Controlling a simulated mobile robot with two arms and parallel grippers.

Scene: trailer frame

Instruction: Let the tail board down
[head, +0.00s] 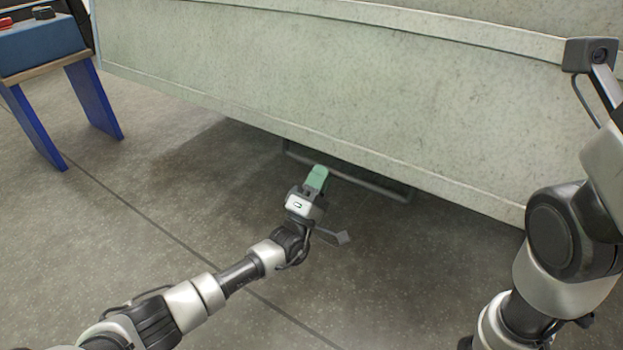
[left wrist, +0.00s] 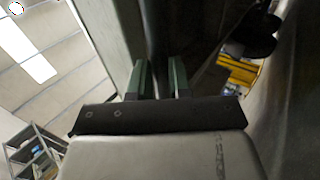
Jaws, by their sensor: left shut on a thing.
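The tail board (head: 330,90) is a broad pale grey-green panel across the head view, standing upright above the floor. A dark metal bar (head: 375,188) runs below its lower edge, in shadow. My left gripper (head: 318,176) reaches up to this bar, just under the panel, with its green fingers at the bar. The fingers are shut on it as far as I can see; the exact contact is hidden. In the left wrist view, the two green fingers (left wrist: 158,80) stand a little apart, with dark surfaces beyond them. My right arm is at the right edge of the head view; its fingers are out of view.
A bench with blue legs (head: 94,98) and a blue box (head: 40,45) on it stands at upper left. The concrete floor (head: 120,220) is clear in front of the panel. Shelving (left wrist: 35,150) and yellow things (left wrist: 240,72) show in the left wrist view.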

